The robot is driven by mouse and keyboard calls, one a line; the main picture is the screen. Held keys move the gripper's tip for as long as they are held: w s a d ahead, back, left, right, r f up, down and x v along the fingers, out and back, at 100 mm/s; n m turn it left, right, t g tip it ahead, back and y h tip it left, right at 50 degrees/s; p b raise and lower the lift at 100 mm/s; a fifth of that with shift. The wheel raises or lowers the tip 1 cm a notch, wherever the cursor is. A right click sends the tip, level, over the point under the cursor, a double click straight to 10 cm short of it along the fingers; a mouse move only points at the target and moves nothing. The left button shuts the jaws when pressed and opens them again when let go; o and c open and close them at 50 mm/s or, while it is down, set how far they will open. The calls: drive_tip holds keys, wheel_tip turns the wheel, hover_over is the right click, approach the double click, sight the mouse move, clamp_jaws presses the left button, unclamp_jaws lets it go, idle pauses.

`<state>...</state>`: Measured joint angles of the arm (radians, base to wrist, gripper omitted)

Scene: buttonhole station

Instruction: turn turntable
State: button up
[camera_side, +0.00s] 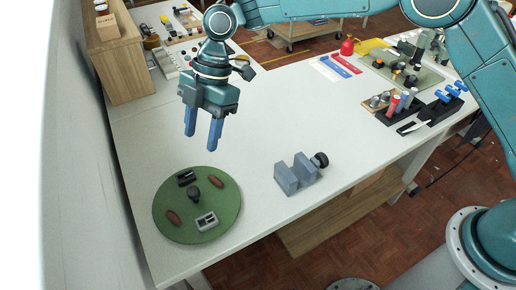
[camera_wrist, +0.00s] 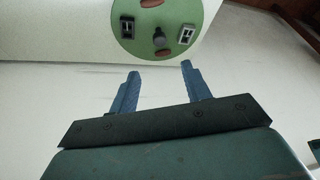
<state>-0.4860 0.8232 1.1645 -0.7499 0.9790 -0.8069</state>
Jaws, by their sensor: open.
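The turntable is a round green disc (camera_side: 222,187) on the white table at the front left in the side view. It has a black knob (camera_side: 193,195) at its middle, two reddish-brown oval pieces, a black slotted block (camera_side: 186,178) and a light grey slotted block (camera_side: 206,221). In the wrist view the green disc (camera_wrist: 137,40) shows at the top, partly cut off by the frame edge. My gripper (camera_side: 200,145) is above the table, behind and apart from the disc, fingers pointing down. Its two blue fingers are apart with nothing between them; they also show in the wrist view (camera_wrist: 158,78).
A grey vise-like block (camera_side: 292,178) with a black knob stands right of the disc. A wooden cabinet (camera_side: 128,75) stands at the back left. Racks of tools and a tray (camera_side: 430,82) lie at the far right. The table's middle is clear.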

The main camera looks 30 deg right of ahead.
sight(193, 190)
drive_tip(key=shift+a+f, duration=0.1)
drive_tip(key=shift+f, duration=0.15)
drive_tip(key=x, duration=1.3)
drive_tip(key=shift+s+a+f, duration=0.1)
drive_tip(key=shift+a+f, duration=0.05)
drive_tip(key=shift+a, duration=0.05)
clamp_jaws()
